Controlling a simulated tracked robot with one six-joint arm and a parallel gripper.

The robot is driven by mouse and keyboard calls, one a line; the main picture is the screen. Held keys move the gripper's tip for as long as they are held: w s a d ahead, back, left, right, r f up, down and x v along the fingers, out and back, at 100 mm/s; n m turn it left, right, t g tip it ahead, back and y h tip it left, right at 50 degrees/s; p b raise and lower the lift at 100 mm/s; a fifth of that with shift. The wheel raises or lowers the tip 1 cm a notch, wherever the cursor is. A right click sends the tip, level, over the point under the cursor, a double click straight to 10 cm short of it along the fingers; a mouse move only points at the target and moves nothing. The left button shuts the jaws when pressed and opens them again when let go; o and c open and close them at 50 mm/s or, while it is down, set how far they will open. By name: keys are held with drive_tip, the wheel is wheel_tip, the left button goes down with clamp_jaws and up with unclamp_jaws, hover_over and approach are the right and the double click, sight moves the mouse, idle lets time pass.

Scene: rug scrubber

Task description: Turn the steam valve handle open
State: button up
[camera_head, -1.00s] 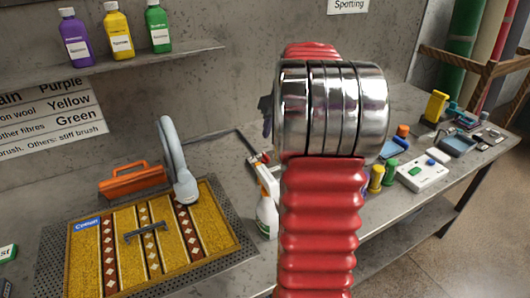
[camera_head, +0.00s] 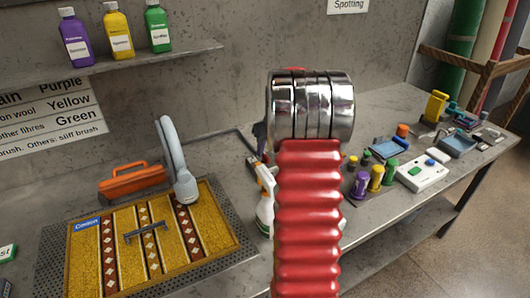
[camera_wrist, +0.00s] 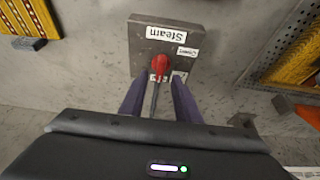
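The steam valve shows in the wrist view as a grey plate (camera_wrist: 182,62) with an upside-down "Steam" label and smaller labels. Its handle (camera_wrist: 159,64) has a red grip on a thin dark stem that runs down the picture between my fingers. My gripper (camera_wrist: 159,80) is open, with one purple finger on each side of the handle. I see a gap on both sides and no clear contact. In the head view my red arm covers the valve area, so neither the valve nor my fingertips can be made out there.
The bench holds a yellow patterned rug (camera_head: 85,255), an orange-handled brush (camera_head: 135,181), a grey hose tool (camera_head: 178,165), a white spray bottle (camera_head: 265,208), small bottles (camera_head: 376,178) and a white control box (camera_head: 422,173). A shelf (camera_head: 120,68) with three bottles is on the wall.

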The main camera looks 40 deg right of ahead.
drive_tip(key=shift+x, duration=1.05)
drive_tip(key=shift+c, duration=0.6)
clamp_jaws()
drive_tip(key=shift+a, duration=0.1)
